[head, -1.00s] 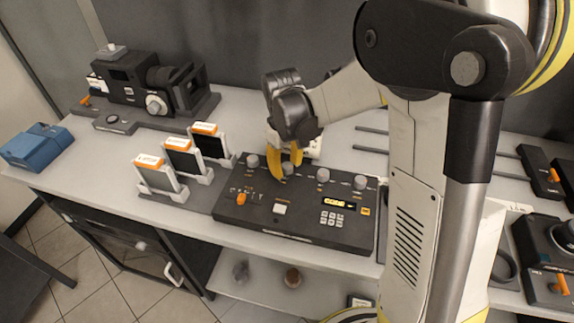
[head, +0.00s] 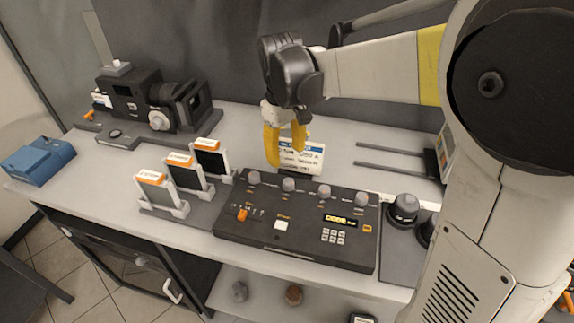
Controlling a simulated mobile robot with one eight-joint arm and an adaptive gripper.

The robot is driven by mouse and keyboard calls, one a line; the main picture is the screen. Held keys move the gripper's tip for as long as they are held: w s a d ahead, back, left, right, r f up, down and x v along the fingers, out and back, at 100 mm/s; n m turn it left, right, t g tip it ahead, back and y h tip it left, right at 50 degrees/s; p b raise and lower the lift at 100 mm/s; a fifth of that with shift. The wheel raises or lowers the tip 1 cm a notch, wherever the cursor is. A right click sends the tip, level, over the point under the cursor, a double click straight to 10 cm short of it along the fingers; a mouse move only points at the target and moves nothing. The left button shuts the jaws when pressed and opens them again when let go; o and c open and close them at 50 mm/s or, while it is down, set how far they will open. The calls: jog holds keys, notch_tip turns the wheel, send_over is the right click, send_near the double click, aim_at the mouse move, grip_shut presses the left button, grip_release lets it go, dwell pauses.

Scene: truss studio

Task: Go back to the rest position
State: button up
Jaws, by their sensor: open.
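My gripper (head: 286,146), with yellow fingers, hangs above the back left part of the black control panel (head: 300,254). The fingers point down, are apart and hold nothing. The left finger is near the panel's left knob (head: 254,177) in the picture; I cannot tell the exact height between them. A white label card (head: 308,158) stands behind the fingers and is partly hidden by them.
Several orange-topped slides (head: 160,193) stand in white holders left of the panel. A black camera device (head: 140,95) and a blue box (head: 38,160) are farther left. Dark round knobs (head: 404,205) stand right of the panel. A grey wall (head: 230,50) rises behind.

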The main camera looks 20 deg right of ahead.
jog(key=shift+r, duration=0.35)
jog(key=s+r+m+t, duration=0.1)
jog(key=s+m+t, duration=0.3)
jog(key=s, duration=1.2)
jog(key=t, duration=0.3)
jog(key=shift+s+d+r+m+y, duration=0.25)
jog(key=shift+s+d+m+y, duration=0.05)
jog(key=shift+s+d, duration=0.05)
